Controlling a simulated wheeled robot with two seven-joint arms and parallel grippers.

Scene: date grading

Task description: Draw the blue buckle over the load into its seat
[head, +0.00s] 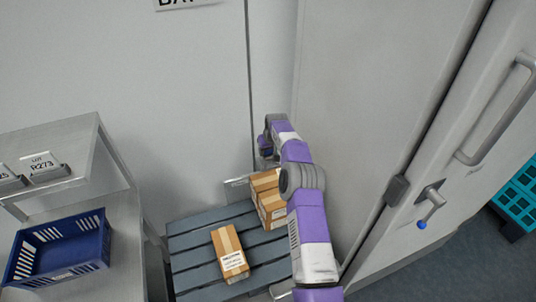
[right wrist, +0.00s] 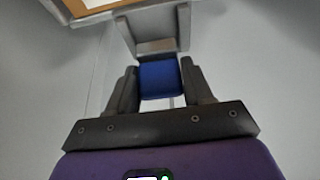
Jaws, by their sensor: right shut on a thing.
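The blue buckle (right wrist: 158,80) sits between the two dark fingers of my right gripper (right wrist: 159,92) in the right wrist view. The gripper is shut on it. A grey bracket-like part (right wrist: 155,35) is just beyond the buckle; I cannot tell whether it is the seat or whether they touch. In the head view my right gripper (head: 264,160) is by the wall, behind the stacked cartons (head: 270,204), and the buckle is not clear there. The load is cartons on a grey slatted pallet (head: 190,243). My left gripper is not in view.
A single carton (head: 229,249) lies on the pallet's front part. A blue crate (head: 62,250) stands on a grey bench (head: 125,240) at left. A door with a handle (head: 432,203) is at right. Teal crates (head: 519,195) stand beyond it.

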